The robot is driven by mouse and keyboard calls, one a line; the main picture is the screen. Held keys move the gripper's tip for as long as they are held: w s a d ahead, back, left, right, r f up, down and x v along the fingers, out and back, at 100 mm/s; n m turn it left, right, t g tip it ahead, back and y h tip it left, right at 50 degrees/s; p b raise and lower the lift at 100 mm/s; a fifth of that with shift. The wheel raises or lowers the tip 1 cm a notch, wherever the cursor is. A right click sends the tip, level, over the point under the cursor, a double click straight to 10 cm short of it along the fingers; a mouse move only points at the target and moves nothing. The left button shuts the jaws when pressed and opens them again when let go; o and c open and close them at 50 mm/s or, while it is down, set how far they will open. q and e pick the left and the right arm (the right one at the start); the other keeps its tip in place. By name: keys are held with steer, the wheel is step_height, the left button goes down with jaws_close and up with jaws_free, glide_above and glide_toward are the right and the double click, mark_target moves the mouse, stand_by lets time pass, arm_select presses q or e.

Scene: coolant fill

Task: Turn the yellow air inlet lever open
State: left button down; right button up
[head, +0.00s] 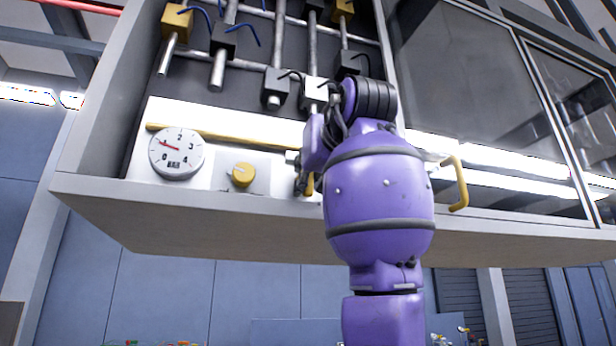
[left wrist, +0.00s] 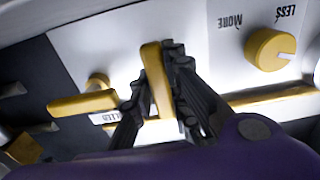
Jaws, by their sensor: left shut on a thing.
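A yellow lever (left wrist: 157,78) stands out from the white panel, between the dark fingers of my left gripper (left wrist: 155,88). The gripper is shut on it. In the head view a small part of this lever (head: 310,184) shows beside the gripper (head: 303,172), at the panel's lower edge. My purple arm covers much of the panel there. I can read no air inlet label by the lever. My right gripper is in neither view.
A yellow knob (head: 242,174) marked less and more sits left of the gripper, beside a round gauge (head: 176,152). A second yellow lever (left wrist: 84,103) is left of the gripper in the wrist view. A yellow handle (head: 460,184) juts out to the right. Pipes and valves hang above.

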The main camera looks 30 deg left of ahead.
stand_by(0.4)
arm_select(q)
steer(key=c, duration=1.7)
jaws_free()
steer(key=shift+d, duration=0.1)
steer(key=v, duration=1.2)
steer(key=shift+s, duration=0.1)
